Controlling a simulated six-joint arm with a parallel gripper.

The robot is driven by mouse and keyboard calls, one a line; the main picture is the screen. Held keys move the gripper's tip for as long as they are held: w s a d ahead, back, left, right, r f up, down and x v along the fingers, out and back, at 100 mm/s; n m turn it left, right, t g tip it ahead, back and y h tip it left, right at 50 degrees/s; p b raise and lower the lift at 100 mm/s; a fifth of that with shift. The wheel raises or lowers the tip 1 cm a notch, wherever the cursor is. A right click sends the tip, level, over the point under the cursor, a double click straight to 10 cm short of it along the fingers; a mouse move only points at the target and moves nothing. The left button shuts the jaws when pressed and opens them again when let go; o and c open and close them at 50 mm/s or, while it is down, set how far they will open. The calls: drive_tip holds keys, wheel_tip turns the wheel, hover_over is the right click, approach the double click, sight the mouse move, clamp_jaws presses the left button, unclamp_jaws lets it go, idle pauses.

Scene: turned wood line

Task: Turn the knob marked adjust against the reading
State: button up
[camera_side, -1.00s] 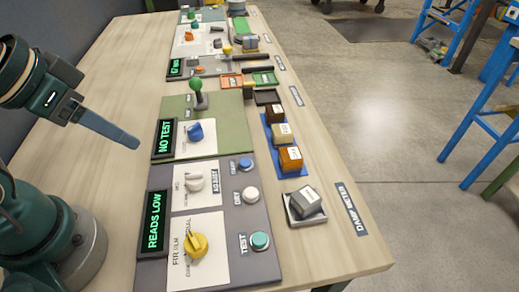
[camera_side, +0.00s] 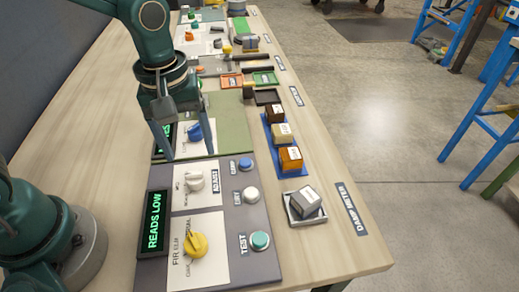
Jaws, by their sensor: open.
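The damp meter panel (camera_side: 212,271) is grey and lies at the near end of the bench. Its white knob (camera_side: 195,181) sits beside a label reading ADJUST (camera_side: 215,181). The display (camera_side: 153,222) reads READS LOW in green. A yellow knob (camera_side: 195,244) is on the same panel, nearer the camera. My gripper (camera_side: 188,150) points down with its two fingers apart, empty, above the green panel near the blue knob (camera_side: 196,131). In the picture it is just above and left of the white knob, apart from it.
A teal TEST button (camera_side: 260,241), a white button (camera_side: 250,195) and a blue button (camera_side: 246,165) line the panel's right side. A grey block (camera_side: 305,201) sits in a tray to the right. Several wood blocks stand on a blue strip (camera_side: 268,134). Bare bench lies left.

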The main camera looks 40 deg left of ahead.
sight(193, 172)
drive_tip(key=shift+s+d+f+g, duration=0.1)
drive_tip(key=shift+s+f+g, duration=0.05)
drive_tip(key=shift+f, duration=0.3)
drive_tip(key=shift+s+d+f+g, duration=0.1)
drive_tip(key=shift+s+f+g, duration=0.05)
drive_tip(key=shift+f, duration=2.65)
drive_tip(key=shift+c, duration=0.3)
clamp_jaws()
